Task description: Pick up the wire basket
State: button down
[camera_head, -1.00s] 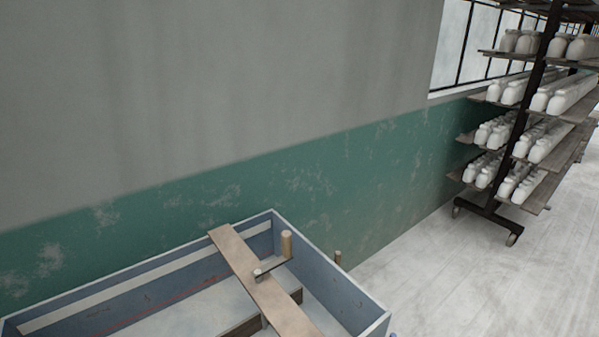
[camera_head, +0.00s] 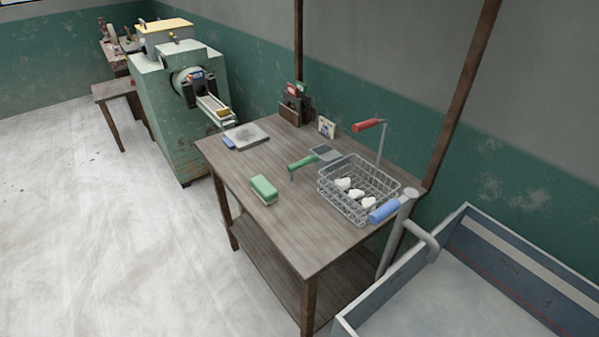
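The wire basket (camera_head: 335,201) stands on the right part of a wooden table (camera_head: 240,168). It is grey wire mesh with several white lumps (camera_head: 358,195) inside. A red grip (camera_head: 369,125) on a bent rod rises at its far side, and a blue grip (camera_head: 384,210) shows at its near right corner. I cannot tell how these grips join the basket. My gripper is not in view.
A green block (camera_head: 264,188), a green-handled tool (camera_head: 303,164) and a grey slab (camera_head: 246,136) lie on the table. A green machine (camera_head: 170,115) stands behind left. A blue-grey trough (camera_head: 455,225) and a grey pipe (camera_head: 396,240) stand at right. Floor (camera_head: 110,220) at left is clear.

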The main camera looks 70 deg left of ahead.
aim_at(361, 126)
jog(key=u, duration=1.5)
